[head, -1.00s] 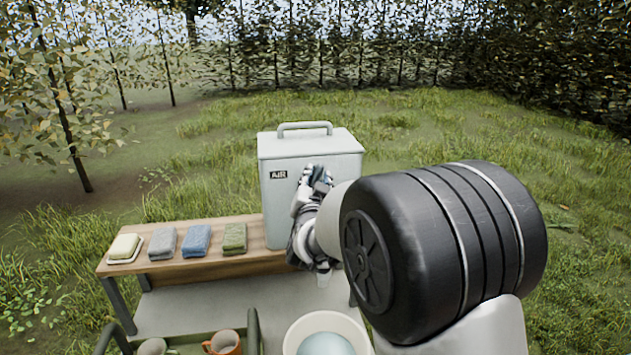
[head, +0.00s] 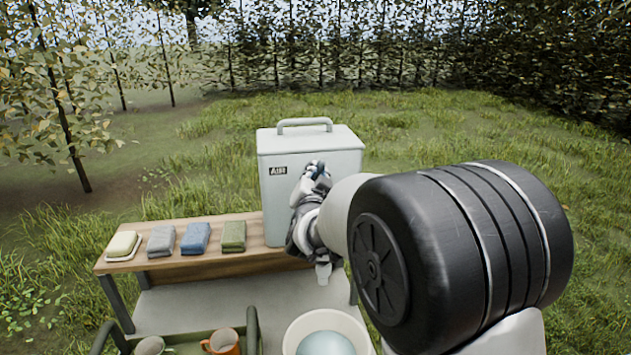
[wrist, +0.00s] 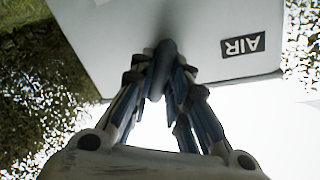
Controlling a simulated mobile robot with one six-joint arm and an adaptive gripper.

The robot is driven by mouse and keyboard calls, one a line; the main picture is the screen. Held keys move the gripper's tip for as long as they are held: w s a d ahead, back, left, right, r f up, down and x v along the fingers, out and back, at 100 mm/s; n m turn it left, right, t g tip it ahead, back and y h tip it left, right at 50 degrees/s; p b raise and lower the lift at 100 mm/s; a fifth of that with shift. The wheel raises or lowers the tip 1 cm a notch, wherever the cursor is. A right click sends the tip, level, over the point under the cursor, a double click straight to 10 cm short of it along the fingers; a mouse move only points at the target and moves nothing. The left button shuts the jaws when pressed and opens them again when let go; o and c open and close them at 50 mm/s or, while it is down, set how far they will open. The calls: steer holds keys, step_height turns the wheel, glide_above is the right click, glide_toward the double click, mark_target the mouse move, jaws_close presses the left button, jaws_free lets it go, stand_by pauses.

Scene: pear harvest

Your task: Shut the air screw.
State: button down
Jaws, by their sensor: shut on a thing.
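A pale grey canister (head: 280,180) with a lid, a top handle and an "AIR" label (head: 278,171) stands on the wooden bench. My gripper (head: 316,172) is at its front face, to the right of the label. In the wrist view my gripper (wrist: 163,75) has its fingers closed together around a dark, rounded knob, the air screw (wrist: 165,53), which sits against the canister face (wrist: 120,45). In the head view my fingers and wrist hide the screw. How far it is turned cannot be told.
On the bench (head: 200,262) lie a soap bar on a dish (head: 122,245) and grey, blue and green folded cloths (head: 234,236). Below are a white basin (head: 300,325), a tap (head: 323,273), an orange mug (head: 222,342) and a pale mug (head: 150,346). Grass lies behind.

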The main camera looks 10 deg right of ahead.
steer(key=m+g+y+b, duration=0.1)
steer(key=m+b, duration=0.4)
steer(key=shift+d+m, duration=0.1)
steer(key=shift+m, duration=0.2)
steer(key=m+y+b, duration=0.1)
steer(key=m+b, duration=0.3)
steer(key=shift+r, duration=0.1)
steer(key=shift+r+m, duration=0.1)
steer(key=shift+m, duration=0.2)
steer(key=c, duration=1.5)
jaws_free()
steer(key=s, duration=0.4)
steer(key=s+r, duration=0.1)
steer(key=s, duration=0.3)
steer(key=s+a+r, duration=0.1)
steer(key=s, duration=0.2)
steer(key=shift+s+r, duration=0.1)
steer(key=shift+s, duration=0.3)
